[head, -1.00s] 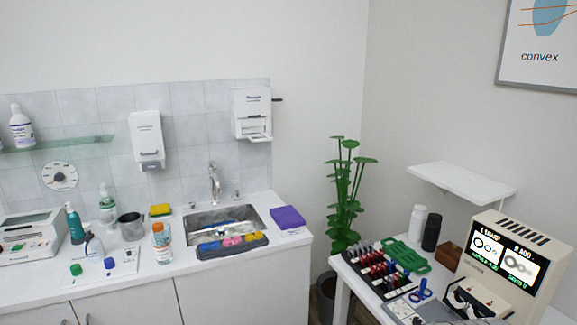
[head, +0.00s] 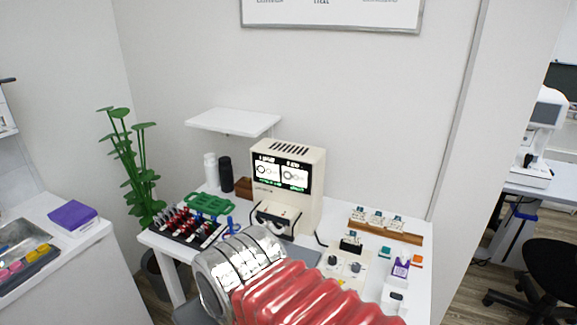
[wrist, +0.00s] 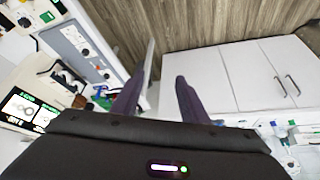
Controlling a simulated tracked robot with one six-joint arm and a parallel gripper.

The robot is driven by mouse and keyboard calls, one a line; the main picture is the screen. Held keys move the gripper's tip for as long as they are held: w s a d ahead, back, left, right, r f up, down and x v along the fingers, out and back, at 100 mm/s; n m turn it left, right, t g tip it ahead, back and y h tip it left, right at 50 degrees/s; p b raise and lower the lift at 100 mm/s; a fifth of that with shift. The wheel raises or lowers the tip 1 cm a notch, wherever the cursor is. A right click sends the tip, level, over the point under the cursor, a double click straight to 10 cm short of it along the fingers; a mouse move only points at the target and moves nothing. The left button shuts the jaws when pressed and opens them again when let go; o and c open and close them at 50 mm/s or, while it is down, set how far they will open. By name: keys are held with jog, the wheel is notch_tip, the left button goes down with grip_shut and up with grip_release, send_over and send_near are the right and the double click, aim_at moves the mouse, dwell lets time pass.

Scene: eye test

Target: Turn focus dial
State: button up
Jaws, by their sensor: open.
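A pale control panel (head: 345,265) with two dark round dials lies on the white table in the head view, right of the lens machine. The left dial (head: 332,260) and the right dial (head: 355,267) stand side by side; I cannot read which one is the focus dial. The head view shows my arm but not the gripper.
The cream lens machine (head: 300,205) with a lit screen stands behind my arm. A rack of red-handled tools (head: 187,224) is at the table's left, and a wooden lens holder (head: 385,230) at the right. A white shelf (head: 233,122) juts from the wall above.

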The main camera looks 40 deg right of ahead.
dwell(0.6)
jog(key=w+d+f+m+g, duration=0.2)
jog(key=d+m, duration=0.3)
jog(key=d, duration=0.9)
jog(key=w+d+f+m+g, duration=0.1)
jog(key=d+m, duration=0.4)
jog(key=d, duration=0.9)
jog(key=w+d+f+m+g, duration=0.2)
jog(key=w+d+f+m, duration=0.1)
jog(key=d, duration=1.1)
jog(key=w+m, duration=0.1)
jog(key=m, duration=0.1)
jog(key=shift+w+d+f+m+g, duration=0.2)
jog(key=shift+m+g, duration=0.1)
jog(key=shift+m, duration=0.1)
